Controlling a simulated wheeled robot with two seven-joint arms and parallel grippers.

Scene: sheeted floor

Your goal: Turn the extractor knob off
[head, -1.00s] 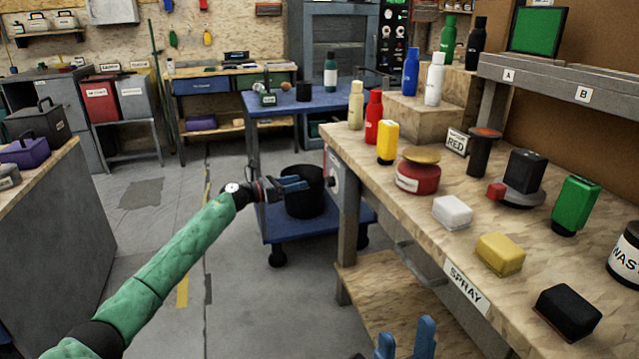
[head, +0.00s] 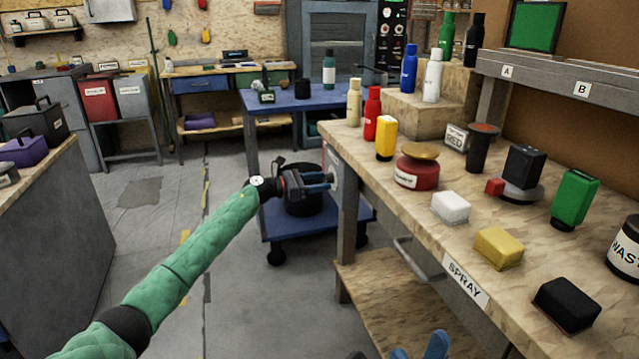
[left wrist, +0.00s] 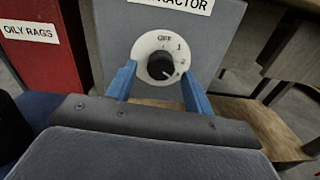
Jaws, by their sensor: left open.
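The extractor knob (left wrist: 160,66) is black and round, on a white dial marked OFF at the top with numbers down its right side. The dial sits on a grey box (left wrist: 112,40) with a partly cut-off EXTRACTOR label. Which mark the knob points to is too small to tell. In the head view the white dial (head: 333,174) shows at the workbench's left end. My left gripper (head: 328,182) is open before it, its blue fingers either side of the knob in the left wrist view (left wrist: 158,84), not visibly closed on it. My right gripper (head: 420,347) shows only fingertips, apart, at the bottom edge.
The wooden workbench (head: 400,205) holds bottles, blocks and a red tin (head: 415,174). A blue cart (head: 285,226) with a black bin stands behind my left gripper. A red OILY RAGS container (left wrist: 27,65) is left of the dial. The floor at left is open.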

